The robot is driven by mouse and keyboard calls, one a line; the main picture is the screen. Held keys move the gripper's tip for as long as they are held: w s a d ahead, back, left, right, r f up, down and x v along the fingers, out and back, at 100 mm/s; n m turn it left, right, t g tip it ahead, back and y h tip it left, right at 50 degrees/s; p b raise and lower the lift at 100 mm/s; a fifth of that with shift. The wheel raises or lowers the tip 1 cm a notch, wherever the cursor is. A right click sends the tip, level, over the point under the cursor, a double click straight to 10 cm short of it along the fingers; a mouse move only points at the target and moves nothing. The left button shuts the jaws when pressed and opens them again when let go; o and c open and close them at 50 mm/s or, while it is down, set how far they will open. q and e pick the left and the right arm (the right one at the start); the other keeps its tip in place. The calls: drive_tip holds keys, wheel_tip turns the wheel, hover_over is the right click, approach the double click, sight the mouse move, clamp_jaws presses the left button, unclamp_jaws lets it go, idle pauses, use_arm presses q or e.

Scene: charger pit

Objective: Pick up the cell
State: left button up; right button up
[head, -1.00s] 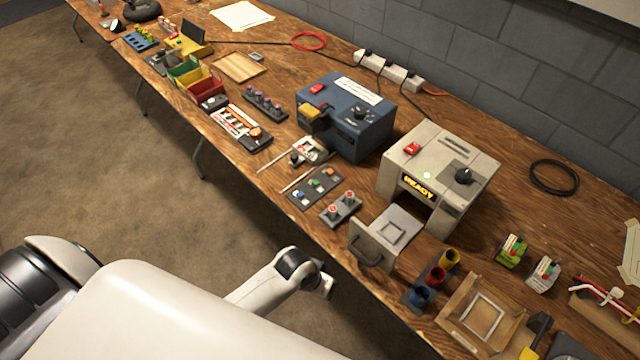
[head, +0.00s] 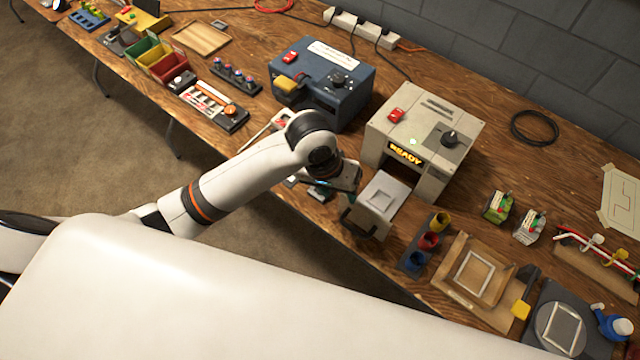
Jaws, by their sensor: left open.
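The grey charger box (head: 433,113) stands on the bench with a lit READY sign and a small green light. Its drawer (head: 383,195) is pulled out at the front and shows a pale, flat square insert. I cannot tell whether a cell lies in it. My left gripper (head: 340,197) is open, just left of the drawer and above the bench's front edge. Its fingers are small and dark here, and I see nothing held. My left arm and gripper largely hide the small parts tray and the twin red-topped block left of the drawer. My right gripper is out of view.
A blue box (head: 330,85) stands left of the charger. Right of the drawer are a rack of coloured cups (head: 428,240) and a wooden fixture (head: 473,270). Two small blocks (head: 498,207) with green and red tops stand farther right. A black cable coil (head: 535,127) lies behind.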

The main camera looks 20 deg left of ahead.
use_arm(q)
drive_tip(key=w+a+r+n+g+y, duration=0.1)
drive_tip(key=w+a+r+n+y, duration=0.25)
drive_tip(key=w+a, duration=0.25)
drive_tip(key=shift+h, duration=0.35)
drive_tip(key=f, duration=0.7)
drive_tip(key=f+p, duration=0.1)
drive_tip(key=f, duration=0.3)
drive_tip(key=shift+s+d, duration=0.2)
drive_tip(key=shift+d, duration=0.05)
clamp_jaws()
